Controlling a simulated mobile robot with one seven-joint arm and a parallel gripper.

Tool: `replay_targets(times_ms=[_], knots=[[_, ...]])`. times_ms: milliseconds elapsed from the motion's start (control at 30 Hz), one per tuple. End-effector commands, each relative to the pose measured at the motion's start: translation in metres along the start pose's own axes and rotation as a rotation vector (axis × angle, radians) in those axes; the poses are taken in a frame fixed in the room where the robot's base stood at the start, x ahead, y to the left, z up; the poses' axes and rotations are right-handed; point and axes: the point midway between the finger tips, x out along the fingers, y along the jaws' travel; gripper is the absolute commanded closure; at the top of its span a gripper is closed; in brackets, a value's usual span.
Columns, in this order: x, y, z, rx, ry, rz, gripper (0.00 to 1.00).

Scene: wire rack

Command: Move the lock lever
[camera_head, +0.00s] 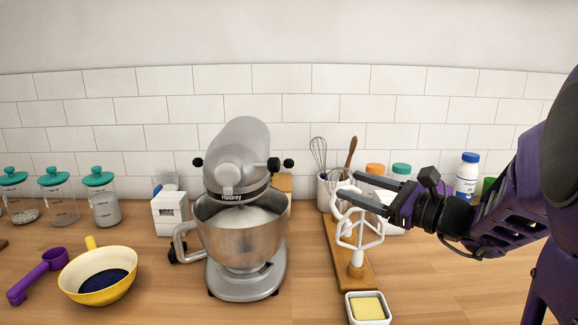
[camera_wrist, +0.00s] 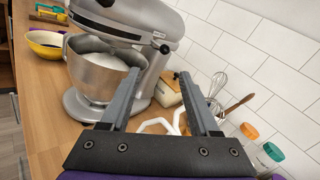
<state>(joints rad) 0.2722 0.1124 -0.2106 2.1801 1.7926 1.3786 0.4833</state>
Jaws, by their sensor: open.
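The silver stand mixer (camera_head: 238,145) stands on the counter with its bowl (camera_head: 240,235) in place; it also shows in the wrist view (camera_wrist: 125,30). Black knobs stick out on the right of its head (camera_head: 274,164), one farther out (camera_head: 288,162), and another on the left (camera_head: 197,162). I cannot tell which is the lock lever. A dark knob shows on the mixer's side in the wrist view (camera_wrist: 164,48). My gripper (camera_head: 350,183) is open and empty, right of the mixer and apart from it. Its fingers point toward the mixer in the wrist view (camera_wrist: 165,78).
A white beater (camera_head: 372,236) stands on a wooden board (camera_head: 367,280) below my gripper. A whisk (camera_head: 318,150) and jars are behind. A butter dish (camera_head: 368,308) is in front. A yellow bowl (camera_head: 88,292) and purple scoop (camera_head: 52,261) lie left. The front right counter is clear.

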Motion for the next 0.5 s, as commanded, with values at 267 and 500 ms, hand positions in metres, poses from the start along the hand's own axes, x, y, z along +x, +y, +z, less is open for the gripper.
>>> replay_targets(times_ms=[267, 500], knots=[[0.0, 0.0, 0.0, 0.0, 0.0, 0.0, 0.38], [-0.011, -0.001, 0.0, 0.0, 0.0, -0.003, 0.38]])
